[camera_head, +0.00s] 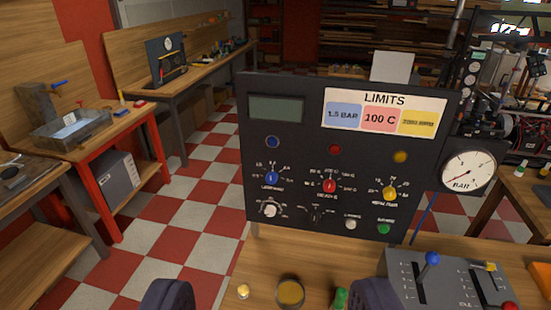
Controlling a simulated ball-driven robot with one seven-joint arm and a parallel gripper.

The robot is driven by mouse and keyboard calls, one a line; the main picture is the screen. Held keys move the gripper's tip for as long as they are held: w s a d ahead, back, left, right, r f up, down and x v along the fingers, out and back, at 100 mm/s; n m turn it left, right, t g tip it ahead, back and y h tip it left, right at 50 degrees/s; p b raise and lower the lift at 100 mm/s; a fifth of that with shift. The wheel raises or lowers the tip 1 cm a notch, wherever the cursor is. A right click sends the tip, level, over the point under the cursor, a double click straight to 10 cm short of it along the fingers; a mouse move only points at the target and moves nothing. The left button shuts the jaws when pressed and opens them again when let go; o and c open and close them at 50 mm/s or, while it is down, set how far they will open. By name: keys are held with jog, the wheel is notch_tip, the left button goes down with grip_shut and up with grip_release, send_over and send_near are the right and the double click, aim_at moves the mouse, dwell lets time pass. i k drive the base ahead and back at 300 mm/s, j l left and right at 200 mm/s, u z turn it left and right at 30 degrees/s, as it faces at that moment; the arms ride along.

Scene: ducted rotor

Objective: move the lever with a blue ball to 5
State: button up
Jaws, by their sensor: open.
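The lever with a blue ball (432,259) stands in the left slot of a grey lever box (400,284) at the lower right. Marks run beside its slot, but they are too small to read. A lever with a yellow knob (491,267) and a red knob (509,307) are on the same box. My gripper (268,300) shows as two dark fingers at the bottom edge, spread wide apart and empty. Its right finger is just left of the lever box. The gripper is apart from the blue ball, which is up and to its right.
A black control panel (320,215) with knobs and a LIMITS label stands behind the wooden bench (262,262). A round BAR gauge (468,171) is at its right. A small brass piece (243,291), a round jar (290,291) and a green object (340,298) sit between my fingers.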

aim_at(432, 257)
jog(key=i+l+z, duration=0.25)
jog(key=i, duration=0.25)
jog(key=i+z, duration=0.25)
jog(key=i, duration=0.25)
